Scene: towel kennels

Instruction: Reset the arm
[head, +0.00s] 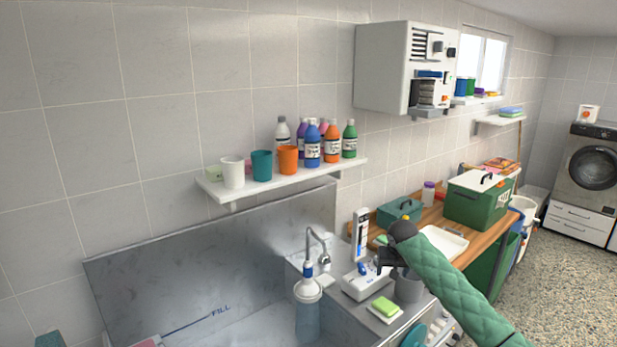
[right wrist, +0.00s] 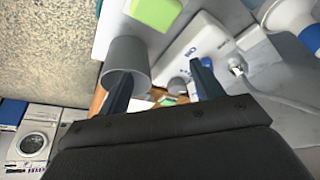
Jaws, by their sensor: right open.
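My right arm, in a green quilted sleeve, reaches in from the lower right of the head view. Its dark gripper (head: 386,262) is above the sink-side counter, near a grey cup (head: 408,288) and a white box (head: 360,284) with blue markings. In the right wrist view the two fingers of the gripper (right wrist: 163,88) are spread apart with nothing held between them. The grey cup (right wrist: 126,58) is beside the left finger and the white box (right wrist: 192,48) lies beyond the fingers. My left gripper is not in view.
A green sponge (head: 385,306) lies by the cup. A pump bottle (head: 308,305) stands at the steel sink (head: 210,270). A wooden counter (head: 430,215) holds a white tray (head: 444,240) and green boxes (head: 480,200). A wall shelf (head: 290,178) carries cups and bottles.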

